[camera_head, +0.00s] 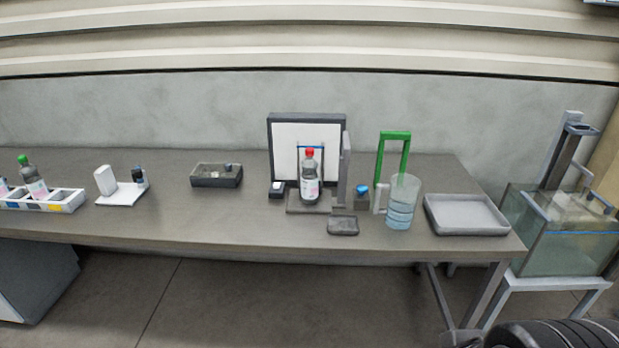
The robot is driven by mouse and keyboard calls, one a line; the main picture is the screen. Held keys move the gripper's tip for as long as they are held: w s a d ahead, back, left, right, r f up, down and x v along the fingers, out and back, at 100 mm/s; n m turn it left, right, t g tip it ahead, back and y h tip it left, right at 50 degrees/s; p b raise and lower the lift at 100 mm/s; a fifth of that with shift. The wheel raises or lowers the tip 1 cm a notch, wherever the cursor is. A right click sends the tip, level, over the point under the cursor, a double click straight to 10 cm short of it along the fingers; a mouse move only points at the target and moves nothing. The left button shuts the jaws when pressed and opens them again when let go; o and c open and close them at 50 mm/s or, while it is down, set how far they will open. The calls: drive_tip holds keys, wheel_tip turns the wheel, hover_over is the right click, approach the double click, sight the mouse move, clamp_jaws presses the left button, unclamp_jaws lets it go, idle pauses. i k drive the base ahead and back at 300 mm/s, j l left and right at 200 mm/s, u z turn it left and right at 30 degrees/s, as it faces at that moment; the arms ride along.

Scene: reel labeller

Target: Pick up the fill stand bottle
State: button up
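A clear bottle with a red cap and a pale label (310,178) stands upright on a low grey base in front of a white panel with a dark frame (284,137). A green arch-shaped stand (394,135) is to its right, with a clear, bluish open-topped container (402,205) in front of it. I cannot tell for certain which of these stands is the fill stand. A green-capped bottle (33,178) stands in a white rack (68,203) at the far left.
A grey tray (466,228) lies at the table's right end; a glass tank (570,245) stands beyond it. A dark open box (203,181), a white device (118,187) and a small grey pad (342,226) are on the table (180,222). The front left-middle is clear.

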sight(310, 175)
drive_tip(key=i+l+u, duration=0.1)
drive_tip(key=i+u, duration=0.2)
drive_tip(key=i, duration=0.7)
